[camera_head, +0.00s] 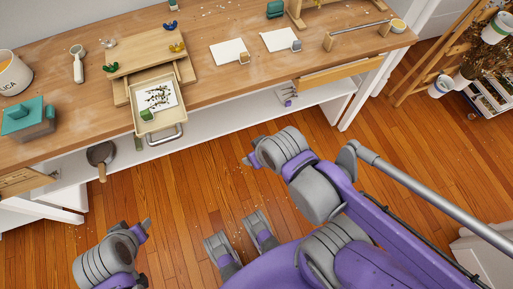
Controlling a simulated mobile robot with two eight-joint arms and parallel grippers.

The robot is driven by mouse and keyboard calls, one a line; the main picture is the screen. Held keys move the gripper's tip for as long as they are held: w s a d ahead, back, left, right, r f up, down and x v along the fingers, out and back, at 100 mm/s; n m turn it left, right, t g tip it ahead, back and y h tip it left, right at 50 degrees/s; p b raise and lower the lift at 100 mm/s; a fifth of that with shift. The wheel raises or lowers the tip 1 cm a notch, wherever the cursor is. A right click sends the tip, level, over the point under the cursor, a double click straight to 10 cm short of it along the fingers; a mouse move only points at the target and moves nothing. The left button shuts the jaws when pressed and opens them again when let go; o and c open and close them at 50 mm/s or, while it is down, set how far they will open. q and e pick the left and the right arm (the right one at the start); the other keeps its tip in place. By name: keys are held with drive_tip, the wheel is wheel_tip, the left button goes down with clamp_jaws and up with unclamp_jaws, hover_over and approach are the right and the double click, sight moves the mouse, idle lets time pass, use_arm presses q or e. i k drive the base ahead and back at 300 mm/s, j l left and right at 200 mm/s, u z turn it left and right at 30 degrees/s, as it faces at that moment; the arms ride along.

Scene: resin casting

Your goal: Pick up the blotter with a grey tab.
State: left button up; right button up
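The blotter with a grey tab (279,40) is a white sheet lying flat on the wooden worktop, right of centre. Its grey tab (297,45) is at the sheet's front right corner. My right gripper (252,156) is well in front of and below it, over the floor, apart from the worktop. My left gripper (142,229) is at the lower left over the floor, far from the blotter. Both grippers are seen from above and are small, so their finger openings cannot be made out. I see nothing held in either.
A similar blotter with a tan tab (228,50) lies just left. An open drawer (168,131) juts out, holding a sheet with sprigs and a green tab. A rail on wooden posts (358,28) stands to the right. The worktop before the blotters is clear.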

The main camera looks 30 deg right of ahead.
sight(283, 38)
drive_tip(key=z, duration=1.45)
drive_tip(key=i+l+u, duration=0.3)
drive_tip(key=l+u, duration=0.3)
drive_tip(key=i+l+u, duration=0.1)
drive_tip(key=l+u, duration=0.25)
